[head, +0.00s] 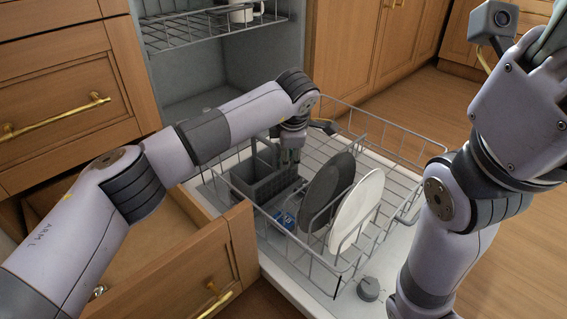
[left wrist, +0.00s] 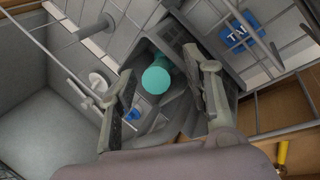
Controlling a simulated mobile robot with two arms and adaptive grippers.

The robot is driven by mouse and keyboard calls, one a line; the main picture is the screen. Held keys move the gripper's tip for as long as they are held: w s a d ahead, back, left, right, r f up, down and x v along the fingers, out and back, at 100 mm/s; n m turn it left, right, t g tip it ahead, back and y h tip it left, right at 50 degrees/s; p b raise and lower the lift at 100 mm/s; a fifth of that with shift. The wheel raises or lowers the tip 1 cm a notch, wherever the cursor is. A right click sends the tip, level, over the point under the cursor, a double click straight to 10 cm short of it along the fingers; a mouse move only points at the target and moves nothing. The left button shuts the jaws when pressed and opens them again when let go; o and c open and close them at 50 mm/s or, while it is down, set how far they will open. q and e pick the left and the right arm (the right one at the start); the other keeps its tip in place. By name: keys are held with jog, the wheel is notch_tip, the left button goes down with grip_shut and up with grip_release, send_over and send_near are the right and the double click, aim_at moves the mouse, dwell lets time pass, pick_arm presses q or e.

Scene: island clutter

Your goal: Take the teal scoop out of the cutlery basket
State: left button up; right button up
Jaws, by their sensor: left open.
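The teal scoop shows in the left wrist view as a round teal end (left wrist: 155,80) standing up from the grey cutlery basket. The cutlery basket (head: 262,190) stands in the dishwasher's lower rack in the head view, and its grey wall shows in the left wrist view too. My left gripper (head: 290,160) points down over the basket. In the left wrist view its fingers (left wrist: 166,68) are open, with the teal end between them in the picture; I see no clear contact. The scoop's lower part is hidden. My right arm is raised at the right, its fingers not clearly visible.
A dark plate (head: 327,190) and a white plate (head: 357,210) stand in the lower rack (head: 395,150), right of the basket. A blue TAB box (left wrist: 240,32) lies near the basket. An open drawer (head: 190,270) is at front left. The upper rack (head: 200,28) holds a white mug (head: 243,12).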

pick_arm(q)
jog(key=shift+c, duration=0.5)
grip_shut()
jog(key=shift+r, duration=0.1)
